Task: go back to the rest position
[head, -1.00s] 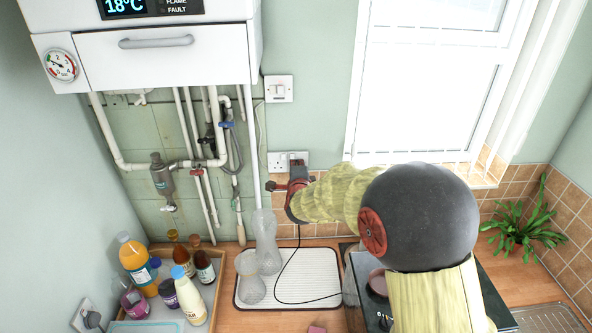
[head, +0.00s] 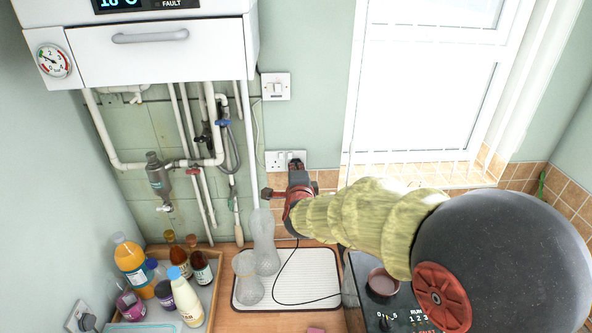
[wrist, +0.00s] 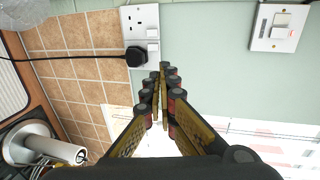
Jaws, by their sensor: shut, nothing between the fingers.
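My gripper (head: 280,193) is in front of the wall below the double socket (head: 286,160), at the end of my arm, which reaches in from the lower right. In the wrist view its two fingers (wrist: 162,108) are together at the tips with nothing between them. The same double socket (wrist: 140,22) shows there beyond the fingers, with a black plug (wrist: 137,57) in one outlet and a cable running left. In the head view my gripper hides part of the wall and cable.
A white boiler (head: 160,50) hangs at upper left over exposed pipes (head: 205,140). Below are a tray (head: 205,326) of bottles, a white draining mat (head: 318,290) with glass vessels (head: 263,240), and a black cable.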

